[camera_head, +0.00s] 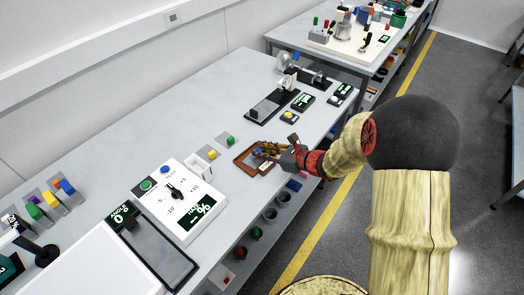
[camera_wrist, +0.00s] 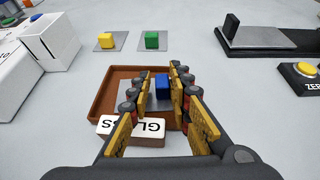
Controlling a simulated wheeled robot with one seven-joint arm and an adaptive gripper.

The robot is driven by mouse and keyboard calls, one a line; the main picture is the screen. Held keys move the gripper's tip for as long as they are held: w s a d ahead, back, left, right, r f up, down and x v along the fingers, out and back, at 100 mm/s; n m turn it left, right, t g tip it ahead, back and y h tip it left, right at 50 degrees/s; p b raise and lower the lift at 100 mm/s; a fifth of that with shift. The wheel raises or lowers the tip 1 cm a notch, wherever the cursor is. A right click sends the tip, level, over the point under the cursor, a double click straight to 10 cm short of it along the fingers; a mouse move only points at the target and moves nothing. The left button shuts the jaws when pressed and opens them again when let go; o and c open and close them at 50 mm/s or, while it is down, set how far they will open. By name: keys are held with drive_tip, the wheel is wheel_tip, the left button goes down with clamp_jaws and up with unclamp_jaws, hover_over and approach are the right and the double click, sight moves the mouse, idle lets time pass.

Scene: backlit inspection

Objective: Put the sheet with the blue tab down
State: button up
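The sheet is a small grey square plate (camera_wrist: 131,93) with a blue block-shaped tab (camera_wrist: 162,86) standing on it. In the wrist view it is at the brown tray (camera_wrist: 103,93), inside the tray's outline. My gripper (camera_wrist: 161,78) has one finger on each side of the blue tab. A narrow gap shows at the left finger; the right finger is close to the tab, and contact there is unclear. In the head view, my gripper (camera_head: 266,151) is over the tray (camera_head: 240,162) and hides part of it. I cannot tell whether the sheet rests on the tray floor.
Sheets with a yellow tab (camera_wrist: 106,40) and a green tab (camera_wrist: 152,39) lie beyond the tray.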

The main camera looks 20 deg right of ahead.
drive_tip(key=shift+s+d+r, duration=0.1)
drive_tip(key=shift+s+r, duration=0.05)
drive_tip(key=shift+r, duration=0.05)
drive_tip(key=p+v, duration=0.3)
drive_tip(key=v, duration=0.7)
drive_tip(key=shift+s+d+p, duration=0.15)
drive_tip(key=shift+p, duration=0.15)
drive_tip(key=shift+s+d+r, duration=0.2)
drive_tip(key=shift+s+r, duration=0.1)
drive_tip(key=shift+s, duration=0.15)
drive_tip(key=s+a+r+n+g+h, duration=0.1)
drive_tip(key=s+a+r+n+g, duration=0.75)
drive_tip(key=s+a+n, duration=0.7)
drive_tip(key=s+d+r+n+t+h, duration=0.1)
drive_tip(key=s+d+r+n+h, duration=0.1)
drive_tip(key=n, duration=0.4)
drive_tip(key=s+d+r+n+t+h, duration=0.2)
drive_tip(key=s+d+r+n+h, duration=0.1)
drive_tip(key=d+r+n, duration=0.4)
drive_tip(key=shift+s+r+h, duration=0.15)
drive_tip(key=shift+s+h, duration=0.2)
drive_tip(key=shift+h, duration=0.55)
